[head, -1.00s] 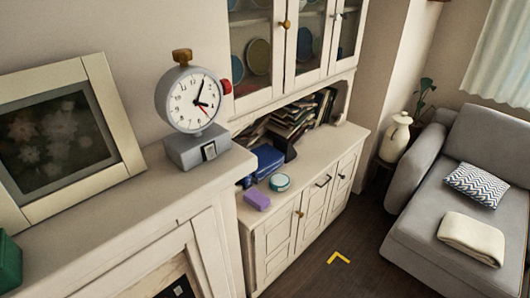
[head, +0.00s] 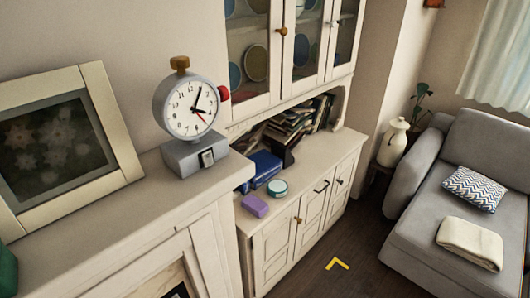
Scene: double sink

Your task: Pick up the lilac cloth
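A small lilac block-like item (head: 255,206), which may be the folded lilac cloth, lies on the near left end of the white cabinet top (head: 318,162). It sits beside a round teal-and-white tin (head: 277,188). Neither of my grippers shows in the head view.
A mantel (head: 120,215) in the left foreground holds a grey clock (head: 190,115) and a framed picture (head: 60,150). A blue box (head: 265,167) and books (head: 290,130) are behind the tin. A grey sofa (head: 420,235) with a cream folded cloth (head: 470,243) stands right.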

